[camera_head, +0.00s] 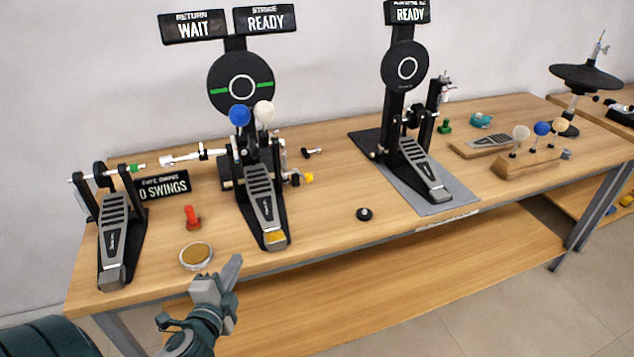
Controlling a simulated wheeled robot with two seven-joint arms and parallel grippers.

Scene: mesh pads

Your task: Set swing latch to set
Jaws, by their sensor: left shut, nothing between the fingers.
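I cannot tell for certain which part is the swing latch. A sign reading "0 SWINGS" (163,186) stands behind the left pedal (117,235). A red knob-like piece (191,216) stands on the table between the left pedal and the double-beater pedal (263,205). My left gripper (235,265) is shut and empty at the table's front edge, near a round tin (196,256) and apart from the pedals. My right gripper is out of view.
Signs read "WAIT" (193,27) and "READY" (264,19) above a round pad (241,83). Another pedal (422,168) stands on a grey mat (451,197). A black knob (364,214) lies mid-table. A wooden block holds beaters (528,165) at right. The front centre is mostly clear.

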